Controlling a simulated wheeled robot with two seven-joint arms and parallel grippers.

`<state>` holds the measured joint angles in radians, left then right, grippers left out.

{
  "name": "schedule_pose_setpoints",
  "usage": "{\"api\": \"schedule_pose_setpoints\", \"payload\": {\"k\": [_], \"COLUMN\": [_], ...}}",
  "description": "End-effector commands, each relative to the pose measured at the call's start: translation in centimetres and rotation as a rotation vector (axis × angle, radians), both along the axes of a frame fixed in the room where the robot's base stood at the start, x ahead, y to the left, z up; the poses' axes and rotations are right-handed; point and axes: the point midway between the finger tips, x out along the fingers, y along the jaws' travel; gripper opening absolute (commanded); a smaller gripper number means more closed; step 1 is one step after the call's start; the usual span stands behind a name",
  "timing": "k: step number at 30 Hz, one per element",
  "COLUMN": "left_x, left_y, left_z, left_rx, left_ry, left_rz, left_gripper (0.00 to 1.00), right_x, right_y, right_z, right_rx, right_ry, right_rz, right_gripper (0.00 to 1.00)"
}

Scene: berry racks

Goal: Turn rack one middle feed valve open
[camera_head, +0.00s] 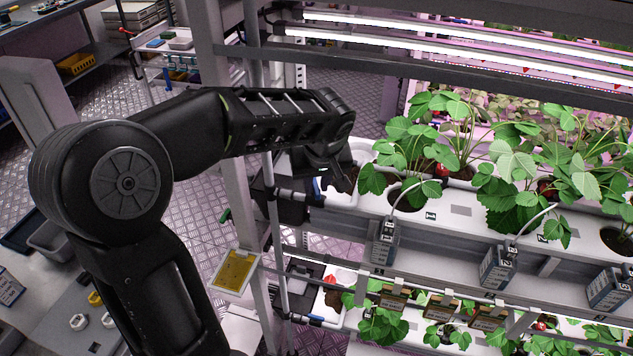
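My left arm reaches in from the left, and my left gripper (328,178) points down at the left end of the rack's middle tier. The fingers are dark and partly hidden by the wrist, so their opening does not show clearly. Just below the gripper, a dark fitting (290,207) sits by the upright pipe (275,235), with a short feed pipe running right toward the white planting trough (465,212). The middle feed valve's handle cannot be made out clearly; the gripper and wrist cover that area. I cannot tell whether the gripper touches it. My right gripper is not in view.
Strawberry plants (515,165) fill the trough to the right, with grey numbered boxes (497,265) along its front. A yellow card (236,270) hangs by the rack post (232,150). A lower tier (420,340) lies beneath. A bench with small parts stands at left.

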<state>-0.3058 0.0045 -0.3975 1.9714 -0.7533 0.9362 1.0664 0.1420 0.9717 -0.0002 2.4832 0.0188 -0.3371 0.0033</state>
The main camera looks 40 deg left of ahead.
Motion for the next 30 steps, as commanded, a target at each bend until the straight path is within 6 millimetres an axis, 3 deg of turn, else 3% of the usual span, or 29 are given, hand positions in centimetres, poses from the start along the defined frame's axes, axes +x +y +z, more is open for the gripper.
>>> {"api": "schedule_pose_setpoints", "payload": {"k": [7, 30], "left_x": [0.01, 0.12], "left_y": [-0.01, -0.07], "left_z": [0.03, -0.10], "left_rx": [0.000, 0.000], "left_ry": [0.000, -0.003], "left_rz": [0.000, 0.060], "left_gripper": [0.00, 0.00], "right_x": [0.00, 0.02], "right_y": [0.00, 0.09], "right_z": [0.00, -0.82], "right_rx": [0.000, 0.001], "right_ry": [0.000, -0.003], "right_rz": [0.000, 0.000], "right_gripper": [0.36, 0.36]}}
